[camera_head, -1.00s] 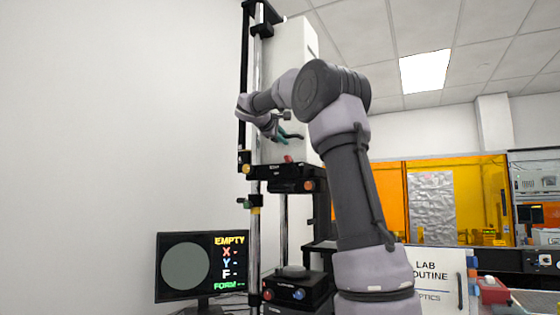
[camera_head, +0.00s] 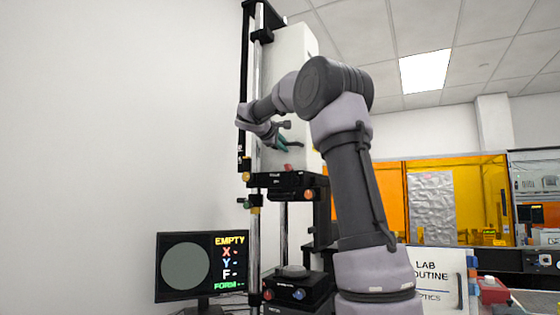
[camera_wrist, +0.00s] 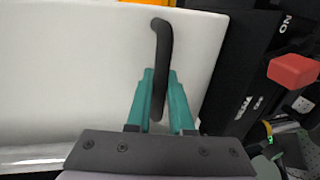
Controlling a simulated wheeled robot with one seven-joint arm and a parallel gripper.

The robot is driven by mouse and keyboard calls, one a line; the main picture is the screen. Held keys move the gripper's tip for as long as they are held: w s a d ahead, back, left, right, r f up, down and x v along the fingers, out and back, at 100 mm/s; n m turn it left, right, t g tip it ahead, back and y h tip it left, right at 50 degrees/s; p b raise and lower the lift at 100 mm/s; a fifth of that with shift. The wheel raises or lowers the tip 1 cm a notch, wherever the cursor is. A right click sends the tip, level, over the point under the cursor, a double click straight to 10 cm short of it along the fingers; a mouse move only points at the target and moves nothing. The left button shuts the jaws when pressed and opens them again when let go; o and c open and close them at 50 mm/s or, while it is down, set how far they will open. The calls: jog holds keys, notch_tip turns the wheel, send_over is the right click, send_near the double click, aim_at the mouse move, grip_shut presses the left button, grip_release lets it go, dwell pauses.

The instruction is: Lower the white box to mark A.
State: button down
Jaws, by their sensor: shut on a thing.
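The tall white box (camera_head: 296,60) stands upright on the vertical column, above a black carriage (camera_head: 290,180). It fills much of the wrist view (camera_wrist: 75,70). My gripper (camera_head: 287,144) is at the lower part of the box. In the wrist view its teal fingers (camera_wrist: 159,76) are shut on the black handle (camera_wrist: 162,35) fixed to the box's face. My arm covers part of the box. I cannot make out mark A; the small marks along the column are too small to read.
A metal rod (camera_head: 255,130) runs down the column, with a green and yellow clamp (camera_head: 247,204) below the carriage. A black lower unit (camera_head: 297,293) with a round stage sits beneath. A monitor (camera_head: 201,266) reading EMPTY stands left. A red knob (camera_wrist: 292,70) is beside the box.

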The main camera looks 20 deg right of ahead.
jog(key=shift+f, duration=1.05)
dwell(0.6)
jog(key=c, duration=0.8)
grip_release()
jog(key=v, duration=1.1)
jog(key=s+a+f+m+y, duration=0.3)
jog(key=s+f+m+y, duration=0.1)
jog(key=s+f, duration=0.6)
jog(key=s+a+f+m+g+y, duration=0.1)
jog(key=s+a+f+m+y, duration=0.2)
jog(key=s+f, duration=0.7)
jog(key=s+a+f+m+g+y, duration=0.1)
jog(key=s+a+f+m+y, duration=0.3)
jog(key=s+f+y, duration=0.3)
jog(key=shift+s+f+m, duration=0.2)
jog(key=shift+s+f, duration=0.6)
jog(key=shift+f, duration=0.2)
jog(key=shift+s+f+m, duration=0.2)
jog(key=shift+s+f, duration=0.6)
jog(key=shift+f, duration=0.25)
